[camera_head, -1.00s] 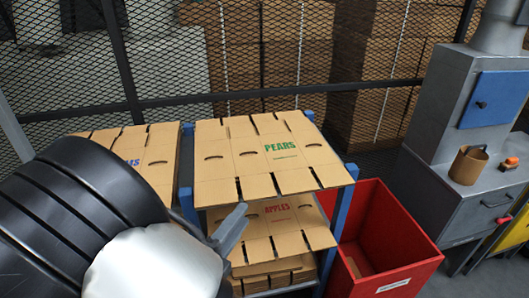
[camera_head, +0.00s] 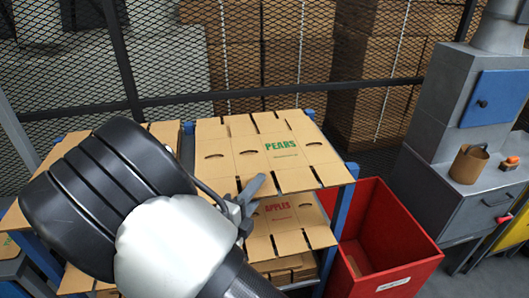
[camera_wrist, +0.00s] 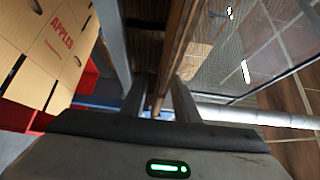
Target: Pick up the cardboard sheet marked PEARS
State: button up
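The PEARS cardboard sheet (camera_head: 238,150) lies flat on top of the blue-posted rack, with green lettering and several slots and cut-outs. My gripper (camera_head: 252,192) is at the sheet's near left edge; one finger shows above that edge. In the wrist view, my gripper's two fingers (camera_wrist: 160,102) stand apart, with a thin brown edge (camera_wrist: 178,55), seemingly the PEARS sheet edge-on, running between them. I cannot tell whether either finger touches it. The APPLES sheet (camera_head: 290,222) lies on the level below and shows at the left of the wrist view (camera_wrist: 50,50).
Another cardboard stack (camera_head: 165,133) stands to the left, partly hidden by my arm. A red bin (camera_head: 405,245) is right of the rack. A grey machine (camera_head: 435,140) stands farther right. A mesh fence (camera_head: 160,60) closes off the back.

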jog(key=shift+c, duration=0.3)
grip_shut()
jog(key=shift+r, duration=0.1)
